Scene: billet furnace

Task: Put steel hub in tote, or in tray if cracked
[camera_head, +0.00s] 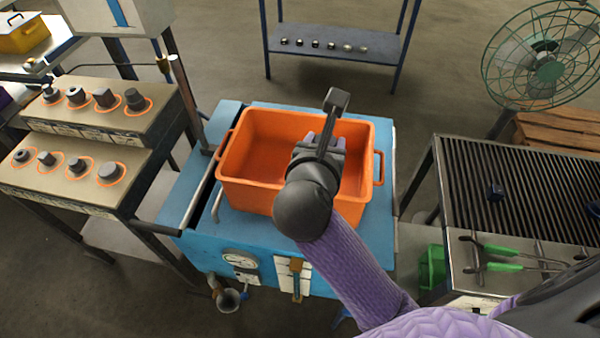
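The orange tote (262,195) stands open on a blue machine top in the middle. My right arm comes in from the lower right, and its gripper (325,140) is over the tote. Several dark metal parts, some hub-like (135,99), stand in orange rings on the left stepped stand. No cracks can be made out. My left gripper is not in view.
A slatted dark table (520,165) at right carries a small dark block (495,192) and green-handled tongs (500,266). A fan (545,60) stands behind it. A blue rack (335,45) at the back holds several small parts. A yellow case (22,35) sits far left.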

